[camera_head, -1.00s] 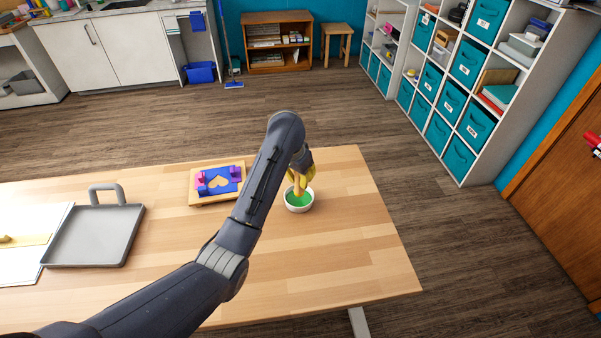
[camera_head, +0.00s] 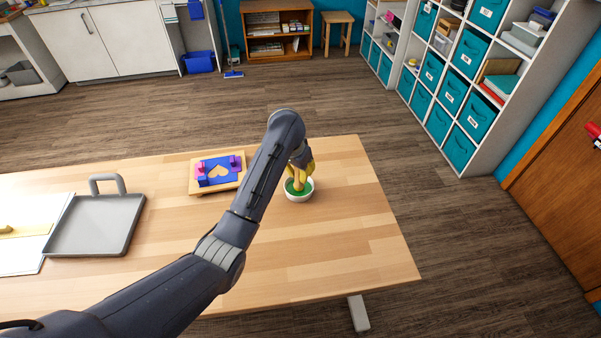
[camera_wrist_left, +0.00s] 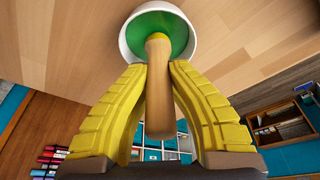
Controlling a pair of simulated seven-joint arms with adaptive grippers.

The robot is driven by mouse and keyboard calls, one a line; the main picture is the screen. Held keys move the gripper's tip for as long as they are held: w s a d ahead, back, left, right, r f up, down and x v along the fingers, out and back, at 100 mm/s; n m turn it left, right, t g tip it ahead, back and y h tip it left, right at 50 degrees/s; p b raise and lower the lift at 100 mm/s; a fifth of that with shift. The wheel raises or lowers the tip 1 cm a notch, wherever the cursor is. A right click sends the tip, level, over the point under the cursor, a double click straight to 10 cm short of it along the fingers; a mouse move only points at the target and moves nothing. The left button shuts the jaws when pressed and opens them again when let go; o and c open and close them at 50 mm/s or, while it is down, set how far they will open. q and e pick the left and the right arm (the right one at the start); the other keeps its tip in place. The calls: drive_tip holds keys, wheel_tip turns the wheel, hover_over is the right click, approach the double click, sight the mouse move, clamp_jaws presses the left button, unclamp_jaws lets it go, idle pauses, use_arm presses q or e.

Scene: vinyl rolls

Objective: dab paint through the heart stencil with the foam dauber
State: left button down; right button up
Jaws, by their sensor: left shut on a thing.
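The foam dauber (camera_wrist_left: 159,90) has a wooden handle and a yellowish foam end. My left gripper (camera_wrist_left: 159,68), with yellow fingers, is shut on its handle. The foam end is down in a white bowl (camera_wrist_left: 126,42) of green paint; whether it touches the bottom is hidden. In the head view, my left gripper (camera_head: 300,178) is over the bowl (camera_head: 300,197). The blue heart stencil (camera_head: 232,181) lies on a wooden board (camera_head: 205,190) to the left of the bowl, with blue and magenta clamps at its sides. The heart opening (camera_head: 218,172) shows plain tan. My right gripper is not in view.
White sheets (camera_head: 25,255) with a pale yellow strip lie at the far left. The table's right part (camera_head: 355,235) is clear up to its edge.

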use_arm(q)
drive_tip(key=shift+f, duration=0.1)
drive_tip(key=shift+f, duration=0.7)
idle(0.6)
drive_tip(key=shift+r, duration=4.05)
